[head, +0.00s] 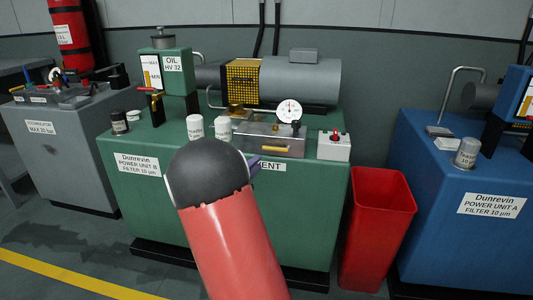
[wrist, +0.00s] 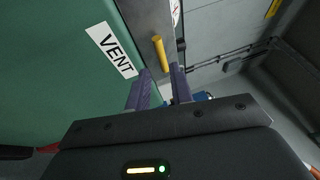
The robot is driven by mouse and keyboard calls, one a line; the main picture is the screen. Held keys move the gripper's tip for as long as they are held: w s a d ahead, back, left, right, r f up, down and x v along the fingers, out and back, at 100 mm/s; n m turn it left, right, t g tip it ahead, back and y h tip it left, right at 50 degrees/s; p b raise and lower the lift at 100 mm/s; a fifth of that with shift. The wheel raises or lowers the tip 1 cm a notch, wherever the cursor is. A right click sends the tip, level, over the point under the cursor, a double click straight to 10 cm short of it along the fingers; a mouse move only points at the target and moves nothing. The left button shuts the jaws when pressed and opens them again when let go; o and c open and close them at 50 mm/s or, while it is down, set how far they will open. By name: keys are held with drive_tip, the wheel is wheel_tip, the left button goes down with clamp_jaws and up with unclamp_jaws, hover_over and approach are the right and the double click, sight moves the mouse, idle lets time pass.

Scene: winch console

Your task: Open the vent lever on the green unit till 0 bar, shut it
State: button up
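The green unit (head: 135,200) stands in the middle of the head view. Its yellow vent lever (head: 274,149) lies across the front of a grey metal block (head: 262,138), above the VENT label (head: 270,166). In the wrist view the lever (wrist: 160,53) lies just beyond my gripper (wrist: 160,72), near the gap between the tips. The fingers are apart and empty; I cannot tell whether one touches the lever. In the head view my arm hides most of the gripper and part of the label. A round white gauge (head: 289,110) stands behind the block; its reading is too small to tell.
A white box with a red lamp (head: 334,147) sits right of the block. White cups (head: 194,127) stand left of it. A red bin (head: 377,225) stands between the green unit and the blue unit (head: 432,190). A grey accumulator cabinet (head: 75,160) is at the left.

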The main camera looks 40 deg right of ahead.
sight(270, 150)
drive_tip(key=p+x, duration=0.1)
drive_tip(key=x, duration=0.6)
clamp_jaws()
